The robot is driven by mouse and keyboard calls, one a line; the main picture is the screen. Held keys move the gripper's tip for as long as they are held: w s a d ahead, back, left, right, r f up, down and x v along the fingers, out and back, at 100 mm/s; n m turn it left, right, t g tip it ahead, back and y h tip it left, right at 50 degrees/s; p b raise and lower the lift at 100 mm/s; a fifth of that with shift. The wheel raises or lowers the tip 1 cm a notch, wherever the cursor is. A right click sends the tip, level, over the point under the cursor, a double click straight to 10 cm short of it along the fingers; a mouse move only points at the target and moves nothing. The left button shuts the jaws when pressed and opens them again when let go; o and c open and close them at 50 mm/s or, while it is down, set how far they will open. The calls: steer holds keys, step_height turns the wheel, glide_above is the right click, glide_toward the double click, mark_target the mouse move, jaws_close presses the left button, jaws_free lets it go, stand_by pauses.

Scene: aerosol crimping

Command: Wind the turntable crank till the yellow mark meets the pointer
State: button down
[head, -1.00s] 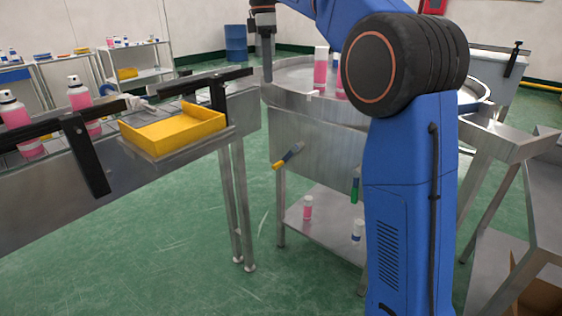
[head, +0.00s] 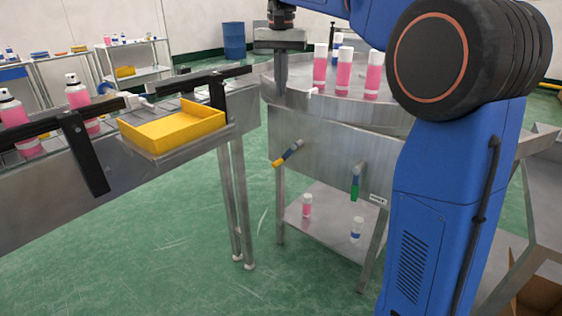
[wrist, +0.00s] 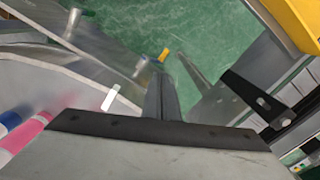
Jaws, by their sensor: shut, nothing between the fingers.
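The round metal turntable (head: 305,99) carries several pink bottles and is partly behind my arm. A small white piece (head: 315,91), perhaps the pointer, sits at its near rim; it also shows in the wrist view (wrist: 110,97). No yellow mark is visible on the turntable. On the stand's front are a crank with a yellow handle (head: 279,162) and a handle with a green grip (head: 355,188); I cannot tell which turns the table. The yellow handle also shows in the wrist view (wrist: 164,55). My gripper (head: 281,86) is shut and empty, pointing down by the turntable's left edge, above the yellow handle and apart from it.
A yellow tray (head: 172,146) and a conveyor (head: 55,188) with black brackets and pink cans stand at the left. Small bottles stand on the lower shelf (head: 325,226). Green floor (head: 190,235) is open between conveyor and stand.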

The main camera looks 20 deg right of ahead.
steer(key=s+f+m, duration=0.1)
steer(key=m, duration=2.2)
glide_toward(281, 160)
steer(key=shift+s+a+f, duration=0.1)
steer(key=shift+s+f, duration=0.3)
steer(key=shift+f, duration=1.05)
steer(key=shift+s+a+f, duration=0.1)
steer(key=shift+s+f, duration=0.3)
steer(key=shift+f, duration=1.05)
steer(key=shift+s+a+f, duration=0.1)
steer(key=shift+s+f, duration=0.3)
steer(key=shift+f, duration=1.05)
